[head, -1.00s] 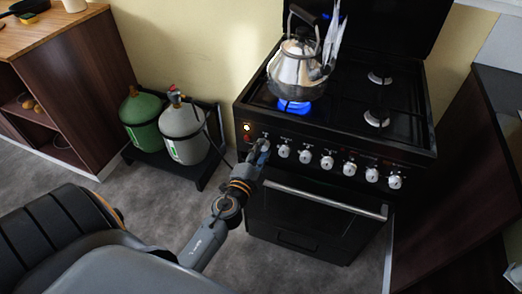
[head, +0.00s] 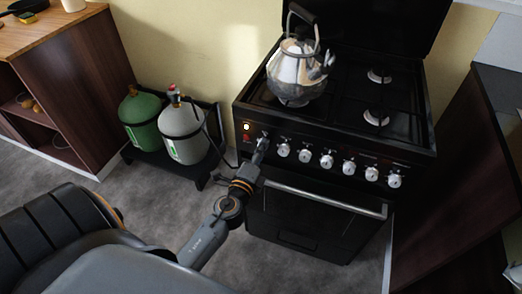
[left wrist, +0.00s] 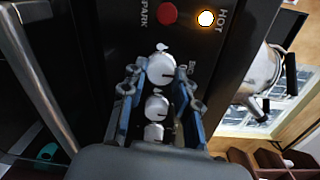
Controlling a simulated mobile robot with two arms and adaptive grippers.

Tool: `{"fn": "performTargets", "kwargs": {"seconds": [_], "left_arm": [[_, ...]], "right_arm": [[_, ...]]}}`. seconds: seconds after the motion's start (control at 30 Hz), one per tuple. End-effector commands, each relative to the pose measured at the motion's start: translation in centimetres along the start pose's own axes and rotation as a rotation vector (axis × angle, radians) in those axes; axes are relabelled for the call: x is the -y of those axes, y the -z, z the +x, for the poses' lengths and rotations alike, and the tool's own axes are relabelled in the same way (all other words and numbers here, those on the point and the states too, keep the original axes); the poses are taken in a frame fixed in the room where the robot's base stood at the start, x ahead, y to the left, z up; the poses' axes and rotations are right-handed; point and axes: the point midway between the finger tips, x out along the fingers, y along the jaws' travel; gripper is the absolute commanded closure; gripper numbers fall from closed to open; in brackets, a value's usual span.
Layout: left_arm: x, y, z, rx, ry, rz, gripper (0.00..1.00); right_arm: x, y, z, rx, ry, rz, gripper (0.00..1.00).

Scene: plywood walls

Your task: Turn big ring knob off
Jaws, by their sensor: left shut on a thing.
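The black stove (head: 340,125) has a row of white knobs on its front. My left gripper (head: 263,143) is at the leftmost knob (left wrist: 160,68), just below the lit orange light. In the left wrist view its two blue-grey fingers (left wrist: 160,82) stand on either side of this knob, shut on it. The head view hides most of the knob behind the fingers. A metal kettle (head: 298,72) stands on the front left burner, and no flame shows under it. My right gripper is not in view.
Several other knobs (head: 327,161) continue to the right, close to the left fingers. The oven handle (head: 325,203) runs below them. Green (head: 141,121) and grey (head: 184,131) gas cylinders stand left of the stove. Grey floor (head: 270,270) is open in front.

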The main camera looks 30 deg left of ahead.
Motion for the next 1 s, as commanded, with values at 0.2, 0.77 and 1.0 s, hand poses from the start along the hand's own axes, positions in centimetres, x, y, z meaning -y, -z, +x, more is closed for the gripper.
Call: {"fn": "performTargets", "kwargs": {"seconds": [0.2,0.77,1.0], "left_arm": [[0.1,0.0,0.1,0.000,0.003,0.011,1.00],[0.1,0.0,0.0,0.000,0.001,0.008,0.47],[-0.1,0.1,-1.4,0.000,-0.001,0.006,0.47]], "right_arm": [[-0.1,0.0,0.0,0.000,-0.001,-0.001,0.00],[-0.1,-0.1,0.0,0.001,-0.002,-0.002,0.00],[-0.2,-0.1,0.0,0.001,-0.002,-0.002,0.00]]}}
